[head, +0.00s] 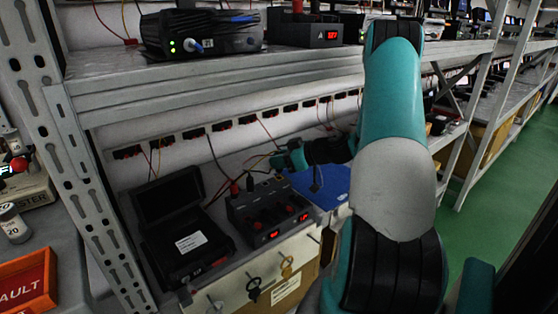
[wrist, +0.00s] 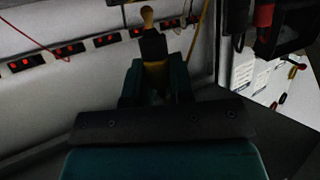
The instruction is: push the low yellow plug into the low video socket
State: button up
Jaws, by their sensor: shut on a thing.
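The yellow plug (wrist: 155,70) is between my gripper's two teal fingers in the wrist view, with a black section and a tan rounded tip pointing away from me. My gripper (wrist: 153,78) is shut on it. In the head view my gripper (head: 279,161) hangs over the lower shelf, above the back of a black unit (head: 268,213) with red displays. The plug is too small to make out clearly there. I cannot tell which opening is the low video socket; the plug's tip appears free in the wrist view.
An open black case (head: 183,238) stands left of the unit. A blue flat item (head: 326,184) lies to its right. A row of sockets runs along the back wall, with thin cables hanging. The upper shelf (head: 230,85) and a perforated rack post (head: 60,140) bound the space.

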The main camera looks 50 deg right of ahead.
jog(key=shift+f+b, duration=1.2)
jog(key=shift+b, duration=0.35)
dwell(1.0)
jog(key=o, duration=1.2)
jog(key=shift+o, duration=0.2)
jog(key=shift+r+p, duration=1.65)
jog(key=shift+r, duration=1.15)
